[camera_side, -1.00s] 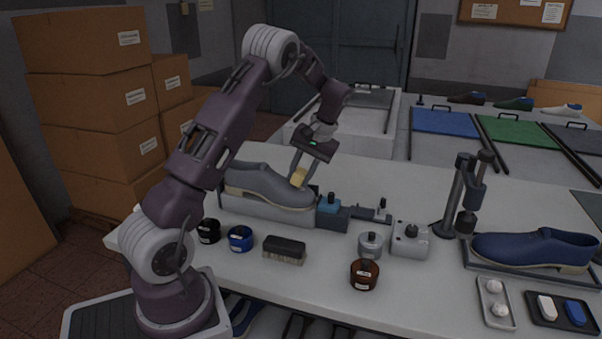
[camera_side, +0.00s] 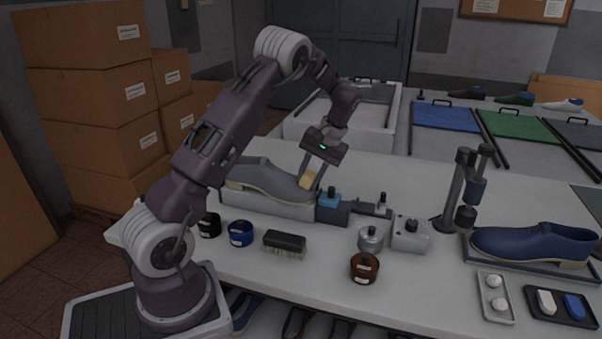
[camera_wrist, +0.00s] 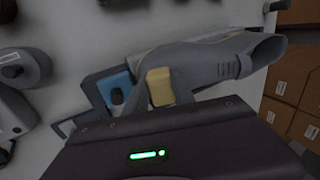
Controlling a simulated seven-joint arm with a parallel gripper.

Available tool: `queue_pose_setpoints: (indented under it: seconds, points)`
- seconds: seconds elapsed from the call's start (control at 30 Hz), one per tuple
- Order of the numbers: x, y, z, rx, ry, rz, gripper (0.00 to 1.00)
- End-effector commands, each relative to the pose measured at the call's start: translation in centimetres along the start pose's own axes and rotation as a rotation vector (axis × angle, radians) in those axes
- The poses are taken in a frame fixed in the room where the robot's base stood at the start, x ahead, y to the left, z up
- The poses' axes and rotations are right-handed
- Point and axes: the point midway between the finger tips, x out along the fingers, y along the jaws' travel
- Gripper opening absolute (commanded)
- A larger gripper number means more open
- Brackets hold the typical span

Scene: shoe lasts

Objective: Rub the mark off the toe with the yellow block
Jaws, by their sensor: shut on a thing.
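The grey shoe (camera_side: 258,178) lies on a pale holder with its toe to the right, beside a clamp with a blue pad (camera_side: 329,197). My gripper (camera_side: 311,178) is shut on the yellow block (camera_side: 307,181) and holds it at the toe of the shoe. In the wrist view the yellow block (camera_wrist: 160,86) is between the fingers and overlaps the toe end of the grey shoe (camera_wrist: 215,62). The block seems to touch the toe, but I cannot be sure. No mark can be made out; the block and fingers cover part of the toe.
A black brush (camera_side: 284,243), a blue jar (camera_side: 240,233), a black jar (camera_side: 209,225) and a brown jar (camera_side: 364,268) stand in front of the holder. A blue shoe (camera_side: 535,244) lies on a tray at the right. The back of the table is fairly clear.

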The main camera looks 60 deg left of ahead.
Motion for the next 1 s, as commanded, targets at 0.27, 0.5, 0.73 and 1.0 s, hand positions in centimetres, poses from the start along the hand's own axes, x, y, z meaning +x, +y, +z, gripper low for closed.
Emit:
queue_pose_setpoints:
  seconds: [0.27,0.5,0.73,1.0]
  points:
    - [0.2,0.7,0.0,0.0,0.0,-0.001,0.0]
    - [0.4,-1.8,0.0,-0.003,-0.002,-0.003,0.0]
    - [0.7,-3.4,0.1,-0.002,-0.006,-0.008,0.0]
    - [-0.4,-3.5,0.0,-0.004,-0.005,-0.009,0.0]
